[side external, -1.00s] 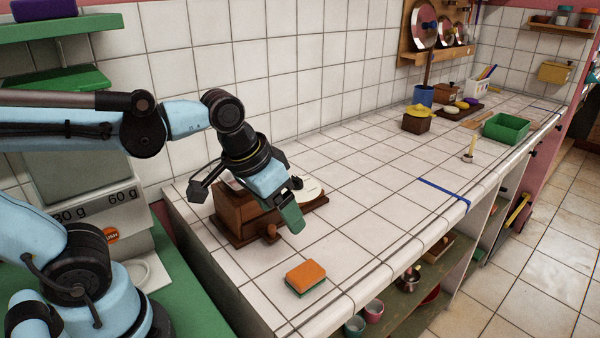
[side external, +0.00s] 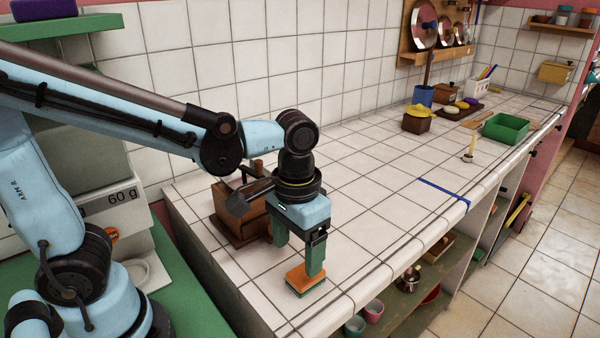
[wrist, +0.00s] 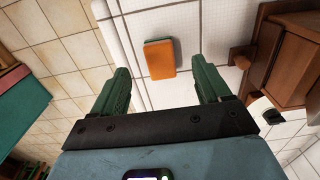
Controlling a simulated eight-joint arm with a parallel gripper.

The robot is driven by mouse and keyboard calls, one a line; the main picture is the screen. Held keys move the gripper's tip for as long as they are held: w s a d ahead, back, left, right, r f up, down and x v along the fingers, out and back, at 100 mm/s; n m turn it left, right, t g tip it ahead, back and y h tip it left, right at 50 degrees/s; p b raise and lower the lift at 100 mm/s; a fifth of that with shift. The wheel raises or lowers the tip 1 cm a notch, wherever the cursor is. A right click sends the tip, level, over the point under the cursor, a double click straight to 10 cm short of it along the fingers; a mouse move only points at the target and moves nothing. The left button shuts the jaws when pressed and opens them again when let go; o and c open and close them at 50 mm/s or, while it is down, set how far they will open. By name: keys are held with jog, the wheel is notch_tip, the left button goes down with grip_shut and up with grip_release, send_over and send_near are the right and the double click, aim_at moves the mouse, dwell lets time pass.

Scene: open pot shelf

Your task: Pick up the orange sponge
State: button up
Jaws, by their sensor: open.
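The orange sponge (side external: 306,281) has an orange top and a green underside and lies flat on the white tiled counter (side external: 262,290) near its front edge. In the wrist view the sponge (wrist: 160,60) lies ahead of and between the two green fingers. My gripper (side external: 298,258) points down above the sponge, and one finger overlaps the sponge's far side in the side view. In the wrist view my gripper (wrist: 163,80) is open with nothing between its fingers. The exact height of the fingertips over the sponge is hard to tell.
A brown wooden box with a small knob (side external: 232,218) stands behind my gripper, and it shows at the right in the wrist view (wrist: 290,60). The counter's front edge is close to the sponge. Cups (side external: 374,310) stand on the shelf below. The counter to the right is mostly clear.

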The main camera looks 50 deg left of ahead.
aim_at(300, 275)
jog(key=shift+w+d+f, duration=0.1)
jog(key=shift+w+f, duration=0.1)
jog(key=shift+f, duration=0.85)
jog(key=shift+w+f, duration=0.15)
jog(key=shift+f, duration=1.7)
jog(key=c, duration=1.2)
jog(key=shift+r, duration=0.15)
